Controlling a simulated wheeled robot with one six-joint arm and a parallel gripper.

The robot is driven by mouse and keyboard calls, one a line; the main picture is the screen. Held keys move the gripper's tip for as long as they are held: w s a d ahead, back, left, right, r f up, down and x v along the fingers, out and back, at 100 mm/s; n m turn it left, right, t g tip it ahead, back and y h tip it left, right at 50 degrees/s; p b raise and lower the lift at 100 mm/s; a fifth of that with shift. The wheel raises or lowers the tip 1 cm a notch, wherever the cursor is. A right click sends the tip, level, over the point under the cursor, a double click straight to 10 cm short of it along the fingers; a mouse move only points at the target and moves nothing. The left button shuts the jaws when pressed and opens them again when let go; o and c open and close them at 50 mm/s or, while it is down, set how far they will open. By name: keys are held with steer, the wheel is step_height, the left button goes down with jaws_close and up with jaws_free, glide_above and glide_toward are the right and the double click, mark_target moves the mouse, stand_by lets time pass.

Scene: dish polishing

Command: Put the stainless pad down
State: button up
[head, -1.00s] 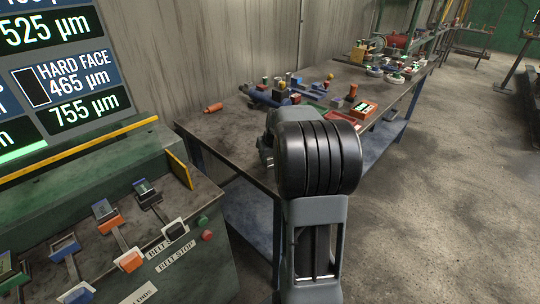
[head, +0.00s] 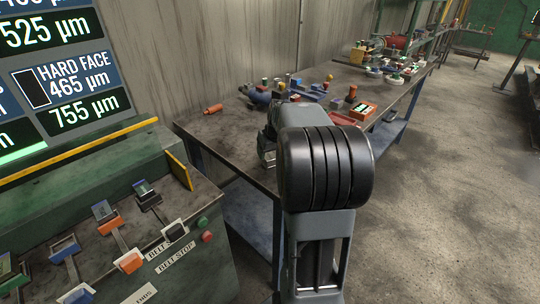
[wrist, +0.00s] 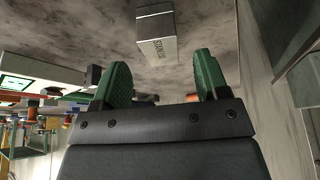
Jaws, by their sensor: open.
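The stainless pad (wrist: 158,42) is a grey block with lettering on its side. In the wrist view it rests on the mottled bench top (wrist: 80,30), beyond my fingertips and roughly in line with the gap between them. My gripper (wrist: 162,68) has two green fingers spread apart, with nothing held between them. The pad looks clear of both fingers. In the head view my arm hides the pad, and only a grey part of my gripper (head: 267,155) shows beside my wrist over the near bench.
An orange cylinder (head: 213,109) lies at the bench's back left. Several coloured blocks and a blue tool (head: 258,96) crowd the bench beyond my arm. A green console (head: 190,270) with levers stands at left.

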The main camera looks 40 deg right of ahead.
steer(key=d+v, duration=0.1)
steer(key=v, duration=0.6)
steer(key=s+a+f+n, duration=0.1)
steer(key=s+a+f, duration=0.2)
steer(key=s+a, duration=0.35)
steer(key=s+a+f+n+g+y, duration=0.1)
steer(key=s+a+f, duration=0.15)
steer(key=a, duration=0.65)
steer(key=s+a+f, duration=0.2)
steer(key=s+a, duration=0.3)
steer(key=a, duration=0.3)
step_height(320, 180, up, 7)
steer(key=p, duration=0.7)
steer(key=shift+n, duration=0.3)
